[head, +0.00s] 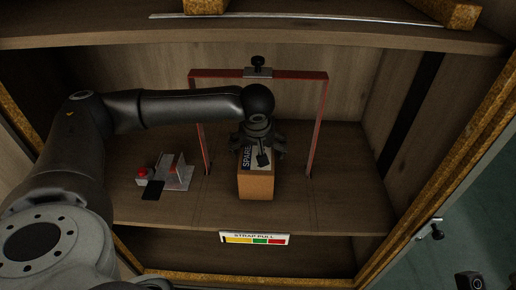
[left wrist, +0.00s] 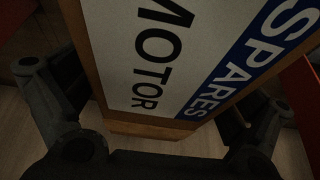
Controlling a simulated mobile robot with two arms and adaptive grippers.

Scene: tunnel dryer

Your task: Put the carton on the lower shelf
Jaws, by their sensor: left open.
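The carton (head: 256,188) is a small brown box with a white and blue label reading SPARES and MOTOR. It stands on the middle shelf board (head: 225,214), near the front edge and in front of a red frame. My left gripper (head: 260,154) is over the carton's top, pointing down. In the left wrist view its open fingers (left wrist: 150,120) lie on either side of the carton (left wrist: 185,60); I cannot tell whether they touch it. The lower shelf (head: 300,262) shows as a dark space below the board. My right gripper is not in view.
A metal fixture with a red button (head: 178,178) is to the left. A STRAP PULL label (head: 254,238) is on the shelf's front edge. The board is clear at right.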

